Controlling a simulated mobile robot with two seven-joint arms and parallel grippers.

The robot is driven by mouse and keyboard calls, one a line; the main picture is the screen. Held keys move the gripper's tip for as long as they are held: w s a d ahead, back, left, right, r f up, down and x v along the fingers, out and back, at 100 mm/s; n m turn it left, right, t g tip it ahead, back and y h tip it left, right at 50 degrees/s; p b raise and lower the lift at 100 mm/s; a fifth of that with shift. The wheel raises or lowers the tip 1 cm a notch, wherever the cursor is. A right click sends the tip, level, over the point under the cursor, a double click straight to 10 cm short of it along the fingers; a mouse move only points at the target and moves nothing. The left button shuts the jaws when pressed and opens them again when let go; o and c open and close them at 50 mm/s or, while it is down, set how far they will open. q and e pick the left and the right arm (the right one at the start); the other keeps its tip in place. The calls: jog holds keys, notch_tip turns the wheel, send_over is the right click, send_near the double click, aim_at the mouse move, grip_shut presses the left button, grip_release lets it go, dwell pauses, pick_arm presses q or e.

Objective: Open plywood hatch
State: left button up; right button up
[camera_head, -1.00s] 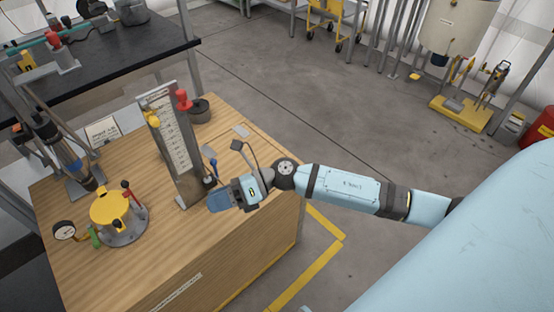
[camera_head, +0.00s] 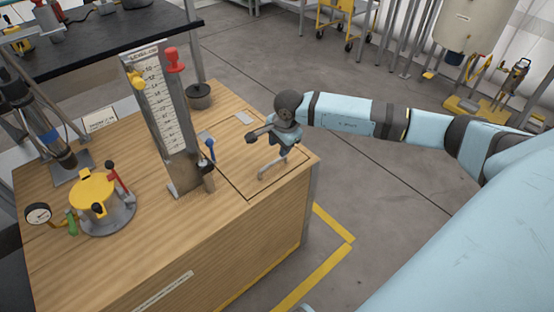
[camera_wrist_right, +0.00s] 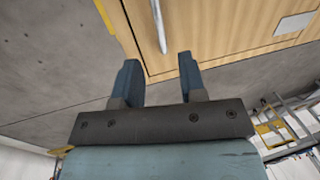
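The plywood hatch (camera_head: 240,172) is a dark-outlined panel in the right end of the wooden bench top, lying flush and closed. A slim grey bar handle (camera_head: 266,171) sits on it near the front right and also shows in the right wrist view (camera_wrist_right: 158,25). My right gripper (camera_head: 284,148) is over the hatch's right side, just beyond the handle; its fingers are mostly hidden in the head view. In the right wrist view the right gripper (camera_wrist_right: 158,78) is open, with nothing between its fingers and the handle ahead, apart from them. My left gripper is not in view.
A tall gauge board (camera_head: 165,110) with a red knob stands left of the hatch. A yellow-topped device (camera_head: 97,195) stands at the left. Open floor (camera_head: 390,190) lies right of the bench.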

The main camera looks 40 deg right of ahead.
aim_at(276, 160)
jog(key=f, duration=0.3)
jog(key=w+f+b, duration=0.1)
jog(key=f, duration=0.2)
jog(key=shift+w+a+f, duration=0.1)
jog(key=shift+w+f, duration=0.05)
jog(key=shift+f, duration=0.15)
grip_shut()
